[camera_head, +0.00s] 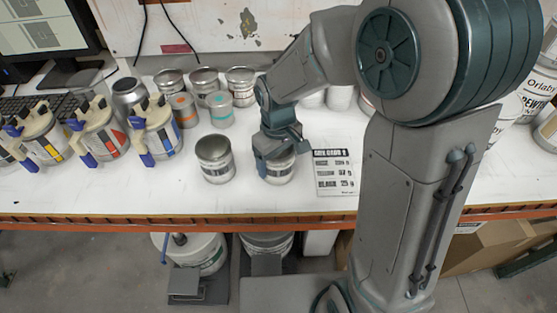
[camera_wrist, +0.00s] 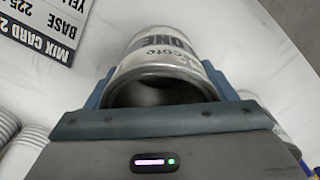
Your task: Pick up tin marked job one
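The tin marked ONE (camera_wrist: 165,50) is an open, empty-looking metal tin with a pale label. In the head view this tin (camera_head: 278,172) stands upright on the bench near its front edge, partly covered by my gripper. My gripper (camera_head: 275,150) reaches down over it from above. In the wrist view the fingers of my gripper (camera_wrist: 160,88) lie against both sides of the tin, with no clear gap. I see no clear space under the tin. Another open tin (camera_head: 215,160) stands just to the left, apart from it.
A printed mix card (camera_head: 334,172) lies right of the tin. Several small tins stand behind, including one with a teal mark (camera_head: 220,112). Clamped paint cans (camera_head: 100,135) stand at the left. The bench's orange front edge (camera_head: 150,220) is close by.

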